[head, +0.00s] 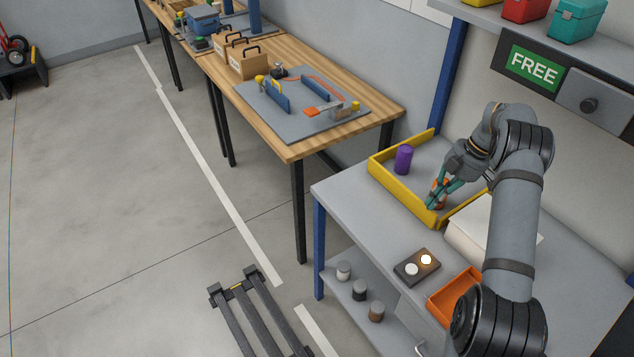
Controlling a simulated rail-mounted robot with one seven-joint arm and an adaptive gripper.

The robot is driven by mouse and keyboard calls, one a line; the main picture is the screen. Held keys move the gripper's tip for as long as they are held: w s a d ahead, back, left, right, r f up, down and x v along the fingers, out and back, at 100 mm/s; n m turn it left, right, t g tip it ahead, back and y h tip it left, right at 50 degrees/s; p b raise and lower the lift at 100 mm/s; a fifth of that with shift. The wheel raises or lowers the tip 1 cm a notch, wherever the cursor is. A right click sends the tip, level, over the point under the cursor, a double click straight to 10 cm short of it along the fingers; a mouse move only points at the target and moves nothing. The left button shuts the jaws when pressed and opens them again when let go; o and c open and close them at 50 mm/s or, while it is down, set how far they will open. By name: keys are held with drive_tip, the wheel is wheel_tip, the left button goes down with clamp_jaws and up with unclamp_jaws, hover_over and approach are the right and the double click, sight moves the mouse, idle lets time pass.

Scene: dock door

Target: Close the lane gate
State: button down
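A grey board (340,122) lies on the wooden bench and carries a small lane model. Two blue walls, the nearer-left one (277,97) and the farther one (314,89), stand on it. An orange flat piece (311,112) with a pale bar sits near the board's front right; it may be the lane gate, but I cannot tell, nor whether the gate is open. My gripper (438,198) is far to the right of the board, over the yellow-walled tray (405,193), pointing down.
A purple cylinder (404,159) stands in the tray. A white box (477,226), a dark lamp box (417,267) and an orange bin (455,296) share the grey table. Brown boxes (250,62) stand behind the board. A dark pallet-like frame (250,310) lies on the floor.

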drive_tip(key=shift+w+d+r, duration=0.1)
drive_tip(key=shift+w+d, duration=0.05)
drive_tip(key=shift+d, duration=0.15)
idle(0.4)
drive_tip(key=s+a+b, duration=0.2)
drive_tip(key=s+b, duration=0.2)
drive_tip(key=w+d+r+p, duration=0.1)
drive_tip(key=w+r+p, duration=0.1)
drive_tip(key=r, duration=0.7)
drive_tip(key=shift+w+r, duration=0.2)
drive_tip(key=shift+w, duration=0.35)
wheel_tip(320, 180, down, 9)
drive_tip(key=s+a+b, duration=0.2)
drive_tip(key=s, duration=0.1)
drive_tip(key=shift+w+d+f+p, duration=0.15)
drive_tip(key=shift+w+d+p, duration=0.55)
drive_tip(key=shift+w+p, duration=0.3)
drive_tip(key=shift+w+d+f+p, duration=0.1)
drive_tip(key=shift+w+d+p, duration=0.55)
drive_tip(key=shift+w+p, duration=0.25)
